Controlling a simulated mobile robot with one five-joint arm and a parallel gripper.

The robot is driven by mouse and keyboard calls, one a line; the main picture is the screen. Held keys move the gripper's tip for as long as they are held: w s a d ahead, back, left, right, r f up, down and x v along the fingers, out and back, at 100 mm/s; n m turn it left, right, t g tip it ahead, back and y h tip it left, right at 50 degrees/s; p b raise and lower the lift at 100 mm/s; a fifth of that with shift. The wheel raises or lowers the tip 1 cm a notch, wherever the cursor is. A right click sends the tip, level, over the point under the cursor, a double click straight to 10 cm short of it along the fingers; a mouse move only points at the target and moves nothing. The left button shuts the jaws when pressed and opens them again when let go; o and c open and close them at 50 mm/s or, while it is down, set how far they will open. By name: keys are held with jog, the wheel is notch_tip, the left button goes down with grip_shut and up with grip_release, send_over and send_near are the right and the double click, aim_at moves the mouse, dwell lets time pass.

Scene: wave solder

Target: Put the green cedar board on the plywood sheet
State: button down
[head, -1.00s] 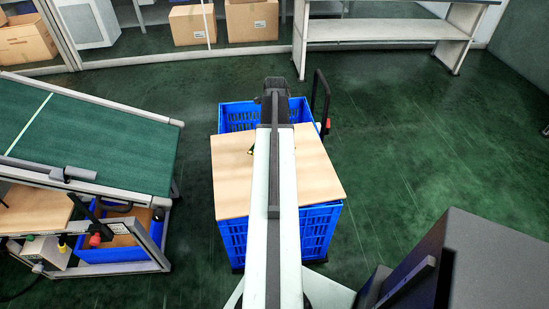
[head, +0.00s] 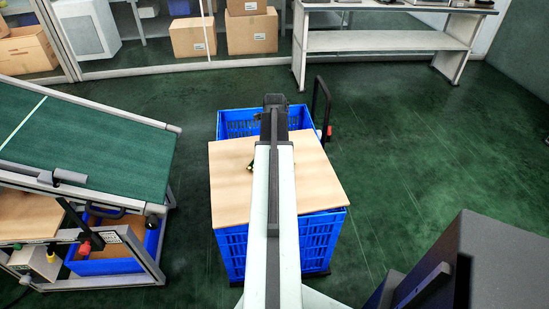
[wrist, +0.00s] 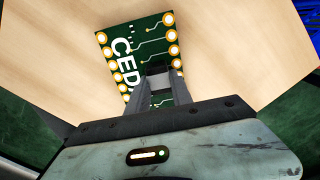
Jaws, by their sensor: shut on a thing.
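The green cedar board (wrist: 143,45), with gold pads along its sides and white letters starting "CED", shows in the wrist view. My gripper (wrist: 160,72) is shut on its near part, and its fingers hide some of it. The board is over the pale plywood sheet (wrist: 235,50); I cannot tell whether it touches it. In the head view the plywood sheet (head: 315,180) lies on blue crates. Only a small dark edge of the board (head: 250,165) shows there, left of my arm, which hides the rest and the gripper.
The blue crates (head: 322,235) stand on a dark upright-handled cart (head: 321,105). A green sloped conveyor (head: 90,140) is at left. A white shelf bench (head: 385,42) and cardboard boxes (head: 250,35) are at the back.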

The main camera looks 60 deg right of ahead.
jog(key=shift+f+b, duration=0.5)
jog(key=shift+f, duration=0.35)
jog(key=c, duration=1.1)
grip_release()
jog(key=shift+o, duration=0.2)
jog(key=shift+r, duration=0.15)
notch_tip(320, 180, up, 8)
jog(key=p, duration=0.8)
jog(key=shift+f, duration=0.2)
